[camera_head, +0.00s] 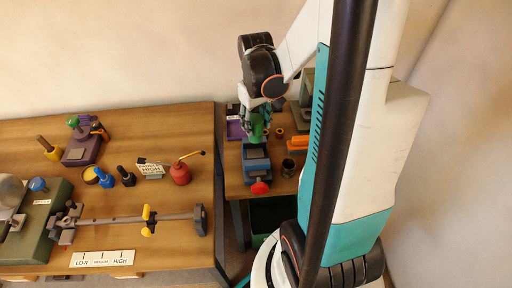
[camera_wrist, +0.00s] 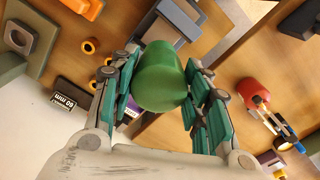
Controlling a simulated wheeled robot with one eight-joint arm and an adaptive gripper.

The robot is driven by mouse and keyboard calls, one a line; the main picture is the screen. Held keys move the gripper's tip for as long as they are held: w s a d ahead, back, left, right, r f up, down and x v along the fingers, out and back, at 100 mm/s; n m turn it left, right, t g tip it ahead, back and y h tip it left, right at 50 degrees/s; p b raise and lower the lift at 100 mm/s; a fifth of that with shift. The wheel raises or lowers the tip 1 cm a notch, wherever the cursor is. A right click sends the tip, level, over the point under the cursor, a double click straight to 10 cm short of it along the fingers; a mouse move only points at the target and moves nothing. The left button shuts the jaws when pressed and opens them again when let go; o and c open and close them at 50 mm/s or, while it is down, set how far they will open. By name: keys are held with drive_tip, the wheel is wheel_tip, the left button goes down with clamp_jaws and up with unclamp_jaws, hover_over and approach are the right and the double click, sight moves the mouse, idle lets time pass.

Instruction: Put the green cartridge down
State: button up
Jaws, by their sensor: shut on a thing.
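The green cartridge (camera_wrist: 162,78) fills the space between the two fingers of my gripper (camera_wrist: 160,90) in the wrist view, and the fingers are shut on it from both sides. In the head view my gripper (camera_head: 257,118) points down over the right-hand table, and a part of the green cartridge (camera_head: 257,131) shows below it. The cartridge appears just behind or above a blue-grey block with a red knob (camera_head: 256,165). I cannot tell whether it touches anything below.
A purple tray (camera_head: 235,128), an orange block (camera_head: 297,144), a dark cup (camera_head: 288,167) and small orange rings (camera_head: 279,132) stand close around my gripper. A red oil can (camera_head: 180,173) stands on the left table. A gap separates the two tables (camera_head: 219,200).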

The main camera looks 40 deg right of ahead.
sight(256, 141)
wheel_tip(256, 141, down, 9)
drive_tip(key=b, duration=0.6)
drive_tip(key=shift+f, duration=0.15)
drive_tip(key=o, duration=0.7)
drive_tip(key=shift+f, duration=0.15)
drive_tip(key=o, duration=0.4)
drive_tip(key=shift+o, duration=0.2)
